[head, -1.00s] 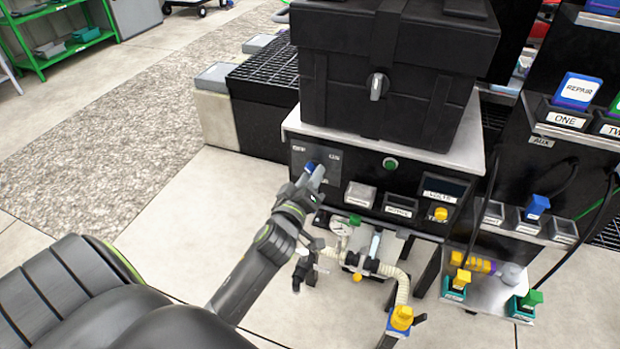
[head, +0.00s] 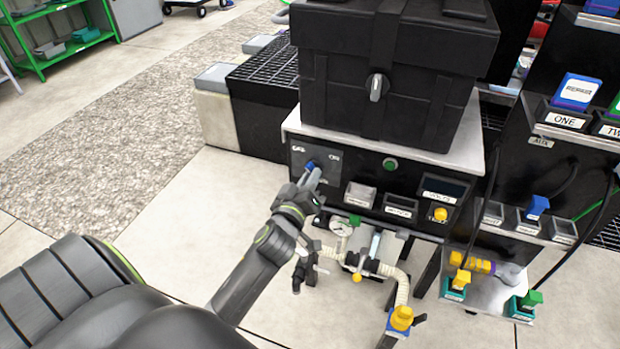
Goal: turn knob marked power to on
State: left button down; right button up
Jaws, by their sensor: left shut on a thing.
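The power knob (head: 309,165) is blue and sits on a dark plate at the left end of the black panel. Small white lettering stands above it at left and right, too blurred to read surely. My left gripper (head: 312,175) is at the knob, with its fingers shut on it. The fingers hide most of the knob, so I cannot tell where it points. My right gripper is not in view.
A large black case (head: 345,90) stands on top of the panel unit. A green button (head: 390,163), white-labelled modules and a yellow knob (head: 440,214) lie right of the knob. A gauge (head: 341,228) and hoses are below. Floor at left is clear.

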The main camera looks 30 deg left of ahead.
pick_arm(q)
jog(key=shift+a+m+p, duration=0.2)
jog(key=shift+m+p, duration=1.55)
jog(key=shift+m, duration=6.55)
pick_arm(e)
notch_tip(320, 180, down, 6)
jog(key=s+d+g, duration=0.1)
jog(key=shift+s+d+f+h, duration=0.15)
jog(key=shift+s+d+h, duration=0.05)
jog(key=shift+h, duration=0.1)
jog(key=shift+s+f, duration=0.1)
pick_arm(q)
jog(key=c, duration=1.4)
grip_release()
jog(key=shift+c, duration=0.2)
jog(key=shift+s, duration=0.1)
